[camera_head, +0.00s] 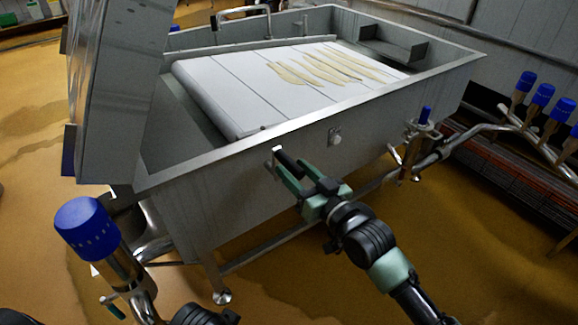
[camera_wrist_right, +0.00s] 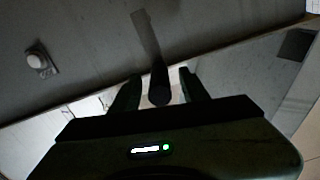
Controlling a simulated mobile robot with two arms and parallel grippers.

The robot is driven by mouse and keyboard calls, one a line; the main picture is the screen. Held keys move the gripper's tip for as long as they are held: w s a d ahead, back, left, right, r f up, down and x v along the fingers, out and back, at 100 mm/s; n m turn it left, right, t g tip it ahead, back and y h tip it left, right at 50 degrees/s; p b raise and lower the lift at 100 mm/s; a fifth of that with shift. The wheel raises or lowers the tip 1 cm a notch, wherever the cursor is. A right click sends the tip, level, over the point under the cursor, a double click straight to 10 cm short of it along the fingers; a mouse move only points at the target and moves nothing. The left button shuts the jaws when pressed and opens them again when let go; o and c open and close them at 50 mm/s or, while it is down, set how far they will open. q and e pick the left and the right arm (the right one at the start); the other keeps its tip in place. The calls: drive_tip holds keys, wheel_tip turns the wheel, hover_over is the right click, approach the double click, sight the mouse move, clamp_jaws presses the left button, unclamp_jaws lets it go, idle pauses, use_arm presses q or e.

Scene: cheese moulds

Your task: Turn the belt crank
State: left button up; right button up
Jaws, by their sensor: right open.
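The belt crank (camera_head: 277,151) is on the near side wall of the steel vat. Its pale metal arm also shows in the right wrist view (camera_wrist_right: 146,34), with a dark handle (camera_wrist_right: 159,84) pointing towards me. My right gripper (camera_head: 292,169) is open at the crank. In the right wrist view its two fingers (camera_wrist_right: 159,90) stand on either side of the dark handle, with a gap visible on both sides. Whether a finger touches it I cannot tell. The white belt (camera_head: 235,85) lies inside the vat with several pale strips on it. My left gripper does not show.
The steel vat (camera_head: 236,150) fills the middle, with a small round fitting (camera_head: 335,137) right of the crank. A blue-capped valve (camera_head: 85,226) stands at lower left. Pipes with several blue caps (camera_head: 541,96) run at right. The wet yellow floor (camera_head: 300,275) is open in front.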

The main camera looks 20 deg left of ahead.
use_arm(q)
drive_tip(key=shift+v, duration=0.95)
use_arm(e)
drive_tip(key=shift+x, duration=1.35)
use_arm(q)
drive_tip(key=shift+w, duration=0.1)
use_arm(e)
clamp_jaws()
